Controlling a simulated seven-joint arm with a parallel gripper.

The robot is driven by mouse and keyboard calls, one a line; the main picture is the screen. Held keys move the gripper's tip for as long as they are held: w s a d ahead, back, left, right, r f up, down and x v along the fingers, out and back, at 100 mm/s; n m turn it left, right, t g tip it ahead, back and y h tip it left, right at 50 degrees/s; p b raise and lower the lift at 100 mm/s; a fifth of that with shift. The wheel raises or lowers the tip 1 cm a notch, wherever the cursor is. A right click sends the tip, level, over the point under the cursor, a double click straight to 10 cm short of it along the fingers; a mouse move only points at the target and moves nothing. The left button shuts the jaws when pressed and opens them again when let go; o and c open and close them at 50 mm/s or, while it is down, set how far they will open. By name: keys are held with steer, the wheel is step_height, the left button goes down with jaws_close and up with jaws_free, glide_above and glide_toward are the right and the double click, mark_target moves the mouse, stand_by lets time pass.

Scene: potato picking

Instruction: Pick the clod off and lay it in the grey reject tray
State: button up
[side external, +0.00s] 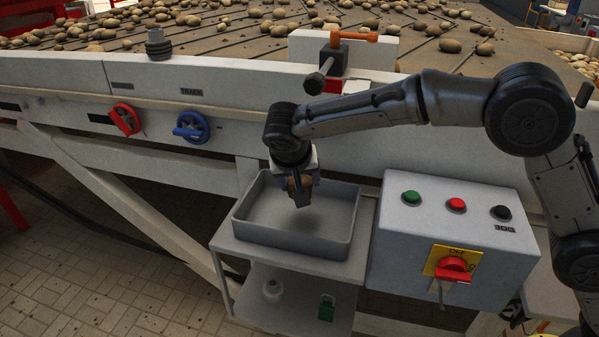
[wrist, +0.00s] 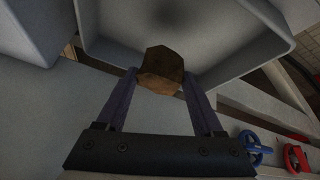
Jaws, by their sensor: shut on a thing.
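My gripper (side external: 301,188) is shut on a brown, angular clod (wrist: 160,71). The clod shows between the two fingers in the wrist view and as a small brown patch in the side external view (side external: 293,184), where the gripper partly hides it. The grey reject tray (side external: 290,238) stands on a small shelf unit below the gripper. The gripper points down over the tray, and the clod is held above its floor. A dark shadow lies on the tray floor. The tray also shows in the wrist view (wrist: 215,75) and looks empty.
A control box (side external: 455,225) with several buttons and a red switch stands right of the tray. The conveyor (side external: 200,45) behind carries many potatoes. Red (side external: 124,119) and blue (side external: 191,128) knobs stick out from its side rail. An orange-handled clamp (side external: 335,60) sits on its edge.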

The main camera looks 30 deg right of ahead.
steer(key=shift+f, duration=0.1)
steer(key=o, duration=1.5)
steer(key=shift+c, duration=0.2)
steer(key=v, duration=1.4)
